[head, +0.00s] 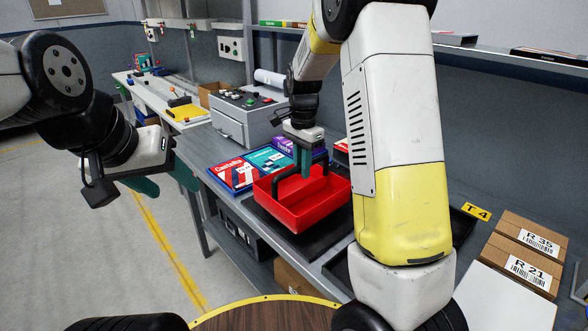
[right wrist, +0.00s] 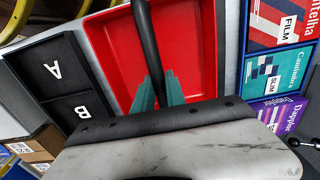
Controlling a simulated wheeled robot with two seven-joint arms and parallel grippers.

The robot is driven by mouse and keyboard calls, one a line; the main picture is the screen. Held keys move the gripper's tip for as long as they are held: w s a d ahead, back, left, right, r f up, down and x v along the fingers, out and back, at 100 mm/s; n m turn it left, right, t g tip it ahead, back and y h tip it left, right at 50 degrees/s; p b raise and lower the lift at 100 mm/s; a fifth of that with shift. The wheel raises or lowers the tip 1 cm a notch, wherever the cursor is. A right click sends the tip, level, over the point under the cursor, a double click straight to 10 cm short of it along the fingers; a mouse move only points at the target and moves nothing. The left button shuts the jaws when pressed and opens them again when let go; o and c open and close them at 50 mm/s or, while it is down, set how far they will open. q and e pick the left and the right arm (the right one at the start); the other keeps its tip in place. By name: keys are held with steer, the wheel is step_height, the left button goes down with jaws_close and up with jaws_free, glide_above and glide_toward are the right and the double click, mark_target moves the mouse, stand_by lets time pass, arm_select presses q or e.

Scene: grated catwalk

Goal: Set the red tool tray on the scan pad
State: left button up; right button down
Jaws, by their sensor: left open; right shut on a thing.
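The red tool tray (head: 312,212) is an open box with a black handle across it, at the middle of the bench in the head view. It also shows in the right wrist view (right wrist: 200,75). My right gripper (head: 303,165) is shut on the handle, its green fingers (right wrist: 157,92) on either side of the bar. A flat dark pad (head: 262,224), seemingly the scan pad, shows under and beside the tray. I cannot tell whether the tray touches it. My left gripper (head: 165,181) is open and empty, left of the bench over the floor.
Game boxes (head: 232,175) lie just behind and left of the tray. A black tray marked A and B (right wrist: 52,84) lies on its other side, mostly behind my right arm in the head view. Cartons (head: 530,236) stand at right; a control box (head: 240,113) stands behind.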

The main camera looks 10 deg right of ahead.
steer(key=shift+w+f, duration=0.15)
steer(key=shift+w, duration=0.25)
steer(key=shift+f, duration=1.7)
steer(key=c, duration=1.4)
jaws_free()
steer(key=shift+o, duration=0.2)
